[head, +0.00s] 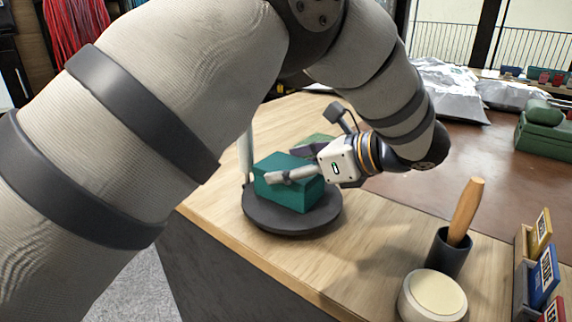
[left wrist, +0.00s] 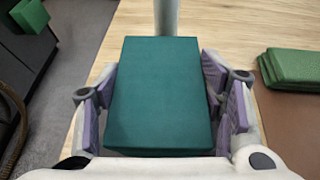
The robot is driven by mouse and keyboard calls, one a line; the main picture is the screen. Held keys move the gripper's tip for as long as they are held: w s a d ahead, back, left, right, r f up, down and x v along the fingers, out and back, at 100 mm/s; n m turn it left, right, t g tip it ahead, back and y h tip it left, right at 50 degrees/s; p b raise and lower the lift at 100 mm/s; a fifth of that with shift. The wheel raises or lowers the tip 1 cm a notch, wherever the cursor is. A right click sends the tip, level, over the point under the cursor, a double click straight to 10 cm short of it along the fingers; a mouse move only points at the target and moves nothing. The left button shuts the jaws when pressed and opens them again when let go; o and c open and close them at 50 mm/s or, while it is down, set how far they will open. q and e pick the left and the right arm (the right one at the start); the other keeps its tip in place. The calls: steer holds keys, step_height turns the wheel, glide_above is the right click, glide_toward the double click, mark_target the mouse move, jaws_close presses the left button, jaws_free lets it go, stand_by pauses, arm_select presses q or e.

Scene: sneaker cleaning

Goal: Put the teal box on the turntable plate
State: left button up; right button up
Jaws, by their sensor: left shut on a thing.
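The teal box (head: 298,197) is over the dark round turntable plate (head: 272,224) in the head view. Its underside looks level and at or very close to the plate; I cannot tell whether it touches. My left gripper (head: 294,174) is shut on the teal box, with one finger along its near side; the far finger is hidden. In the left wrist view the teal box (left wrist: 158,95) fills the space between the purple-padded fingers of the gripper (left wrist: 160,110). My right gripper is not in view.
A pale post (head: 245,155) stands just behind the box. A folded green cloth (left wrist: 292,66) lies beyond the plate. A dark cup (head: 449,254) with a wooden handle, a round cream-topped tub (head: 433,296) and a card rack (head: 522,275) stand to the right. Bare wood lies between.

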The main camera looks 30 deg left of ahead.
arm_select(q)
steer(key=shift+d, duration=0.25)
steer(key=o, duration=1.3)
steer(key=shift+d, duration=0.1)
steer(key=o, duration=0.5)
steer(key=shift+r, duration=0.1)
steer(key=v, duration=1.2)
